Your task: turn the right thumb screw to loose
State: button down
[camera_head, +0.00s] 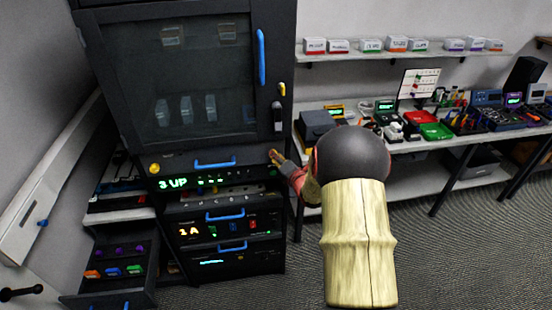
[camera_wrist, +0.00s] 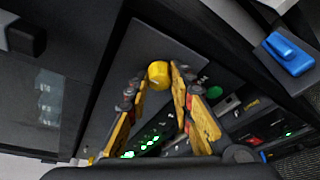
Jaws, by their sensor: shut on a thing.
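The right thumb screw (camera_wrist: 158,74) is a yellow knob on the dark front panel in the wrist view. My gripper (camera_wrist: 157,84) has its black-and-yellow fingers on both sides of this knob and is shut on it. In the head view my gripper (camera_head: 278,158) is at the right end of the panel with the green "3 UP" display (camera_head: 173,183); the right screw is hard to make out there. The left thumb screw (camera_head: 154,168) is a yellow knob at the panel's other end. I cannot tell how far the right screw is turned.
Above the panel is a dark glass cabinet door (camera_head: 180,80) with a blue handle (camera_head: 261,57). An open drawer (camera_head: 115,275) with coloured items juts out at lower left. A workbench (camera_head: 400,150) with trays and devices stands at right. Grey floor (camera_head: 450,250) is clear.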

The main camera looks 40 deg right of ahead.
jog(key=shift+f+b, duration=0.15)
jog(key=shift+b, duration=0.3)
jog(key=shift+f+m+t+h+b, duration=0.3)
jog(key=shift+m+t+b, duration=0.45)
jog(key=shift+m+b, duration=2.3)
jog(key=shift+f+m+t+h+b, duration=0.1)
jog(key=shift+m+t+h+b, duration=0.55)
jog(key=shift+m+b, duration=2.4)
jog(key=shift+f+m+t+h+b, duration=0.15)
jog(key=shift+m+t+b, duration=0.75)
jog(key=shift+m+b, duration=2.15)
jog(key=shift+b, duration=0.55)
jog(key=c, duration=1.6)
grip_release()
jog(key=shift+r, duration=0.15)
jog(key=shift+o, duration=0.2)
